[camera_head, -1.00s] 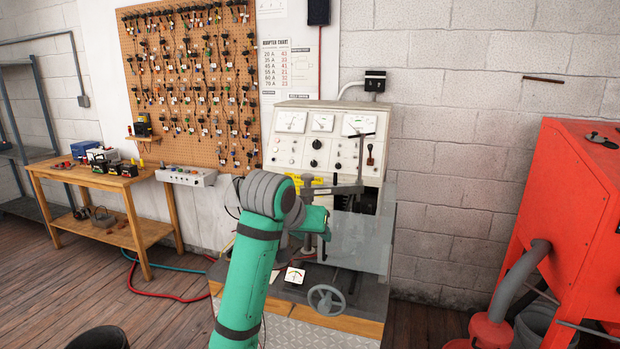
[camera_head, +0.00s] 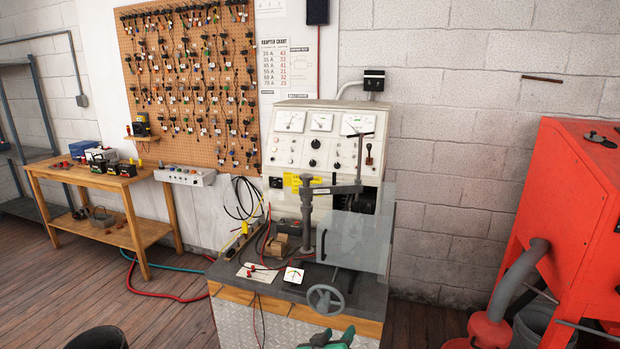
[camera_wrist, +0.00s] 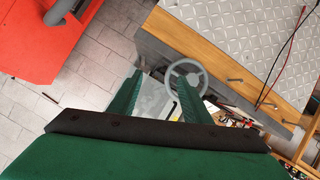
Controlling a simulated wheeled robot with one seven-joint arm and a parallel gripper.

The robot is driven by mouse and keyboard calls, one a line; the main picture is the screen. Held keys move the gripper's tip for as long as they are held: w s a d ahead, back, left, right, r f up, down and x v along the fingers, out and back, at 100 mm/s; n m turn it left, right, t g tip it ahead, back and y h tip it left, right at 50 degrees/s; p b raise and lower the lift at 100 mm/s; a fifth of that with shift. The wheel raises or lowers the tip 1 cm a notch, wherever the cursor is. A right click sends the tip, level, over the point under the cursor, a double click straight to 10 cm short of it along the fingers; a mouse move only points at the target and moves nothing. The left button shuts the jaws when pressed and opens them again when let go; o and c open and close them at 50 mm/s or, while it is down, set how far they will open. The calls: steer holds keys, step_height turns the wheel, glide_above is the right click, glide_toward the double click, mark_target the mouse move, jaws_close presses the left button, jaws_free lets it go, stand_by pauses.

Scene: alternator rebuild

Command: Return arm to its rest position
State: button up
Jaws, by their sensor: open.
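My gripper shows in the wrist view (camera_wrist: 160,98) with its two green fingers apart and nothing between them. Beyond the fingers are the handwheel (camera_wrist: 187,75) and the test bench's wood edge and tread-plate side.
The bench carries a gauge panel (camera_head: 328,150), a clamp post (camera_head: 306,215), a clear shield (camera_head: 360,240) and a handwheel (camera_head: 325,300). A red cabinet (camera_head: 575,220) with a grey hose stands at right. A wooden table (camera_head: 100,180) stands at left.

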steer(key=s+a+f+n+t+y, duration=0.1)
steer(key=s+f, duration=0.4)
steer(key=s, duration=0.4)
steer(key=s+a+f+n+y, duration=0.1)
steer(key=s+f, duration=0.5)
steer(key=s, duration=0.2)
steer(key=s+a+f+n+t+y, duration=0.1)
steer(key=s+f+y, duration=0.1)
steer(key=s+f, duration=0.5)
steer(key=s+a+r+m, duration=0.1)
steer(key=s+r, duration=0.2)
steer(key=s, duration=0.6)
steer(key=s+a+r+m+t+y, duration=0.1)
steer(key=s+r, duration=0.3)
steer(key=s, duration=0.4)
steer(key=s+a+r+m, duration=0.1)
steer(key=s+a+r, duration=0.1)
steer(key=s, duration=0.7)
steer(key=shift+s+a+r+t, duration=0.25)
steer(key=shift+s+r+t, duration=0.1)
steer(key=shift+r, duration=0.3)
steer(key=c, duration=0.3)
